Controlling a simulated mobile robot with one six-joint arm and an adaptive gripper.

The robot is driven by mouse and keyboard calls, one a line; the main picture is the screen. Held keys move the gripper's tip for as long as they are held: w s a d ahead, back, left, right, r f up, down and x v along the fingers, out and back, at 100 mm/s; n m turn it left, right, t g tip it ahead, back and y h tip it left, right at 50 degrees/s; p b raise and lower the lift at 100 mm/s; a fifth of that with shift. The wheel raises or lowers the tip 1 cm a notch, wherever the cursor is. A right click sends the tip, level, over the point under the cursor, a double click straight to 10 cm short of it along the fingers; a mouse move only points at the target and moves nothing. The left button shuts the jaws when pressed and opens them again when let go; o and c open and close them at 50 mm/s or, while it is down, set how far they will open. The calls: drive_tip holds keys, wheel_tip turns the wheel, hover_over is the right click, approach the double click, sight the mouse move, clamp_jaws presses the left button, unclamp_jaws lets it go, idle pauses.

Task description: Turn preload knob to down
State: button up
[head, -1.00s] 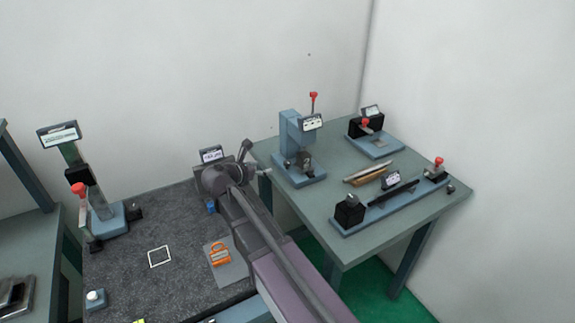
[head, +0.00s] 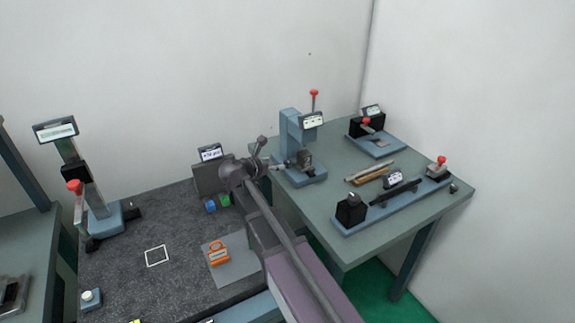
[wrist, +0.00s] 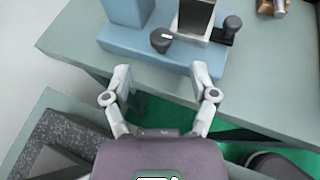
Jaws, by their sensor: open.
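A dark round knob (wrist: 160,42) with a short white pointer mark sits at the front of the blue base (wrist: 150,48) of a press-like fixture; I take it as the preload knob. Its mark points roughly rightward in the wrist view. The fixture (head: 293,135) stands at the near left of the right-hand table in the head view, where the knob is too small to make out. My gripper (wrist: 161,74) is open and empty, its fingers apart on the near side of the knob and not touching it. In the head view my gripper (head: 279,165) is beside the fixture's base.
Metal and wooden bars (head: 370,172) and a long rail fixture (head: 392,205) share the table (head: 400,230). The dark bench (head: 180,260) holds an orange padlock-like object (head: 218,254) and small blocks.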

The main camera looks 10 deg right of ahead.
sight(287, 161)
drive_tip(key=b+x, duration=0.2)
drive_tip(key=x, duration=0.5)
drive_tip(key=shift+w+d+f, duration=0.1)
clamp_jaws()
